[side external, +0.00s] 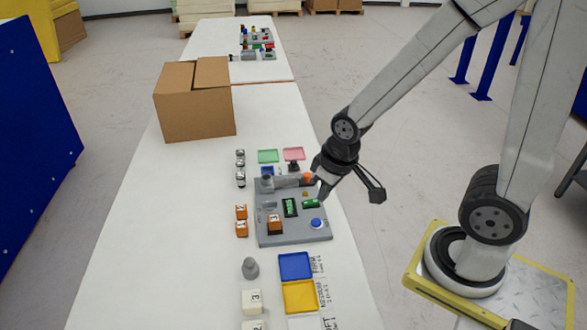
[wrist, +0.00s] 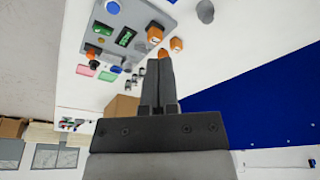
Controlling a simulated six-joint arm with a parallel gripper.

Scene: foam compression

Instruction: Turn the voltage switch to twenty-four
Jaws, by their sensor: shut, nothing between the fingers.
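A grey control panel (side external: 275,238) lies on the white table; it also shows in the wrist view (wrist: 170,18). It carries a dark display with green digits (side external: 290,207), a smaller green part (side external: 311,203), a blue button (side external: 316,223) and an orange block (side external: 275,226). The wrist view shows the green display (wrist: 125,38) and blue button (wrist: 113,7). I cannot tell which part is the voltage switch, or read its setting. My gripper (side external: 321,197) is shut and empty, over the panel's right side. Its closed fingers (wrist: 163,62) show in the wrist view; contact cannot be judged.
Green (side external: 268,156) and pink (side external: 293,153) trays lie behind; blue (side external: 295,266) and yellow (side external: 300,297) trays lie in front. A cardboard box (side external: 195,108) stands further back.

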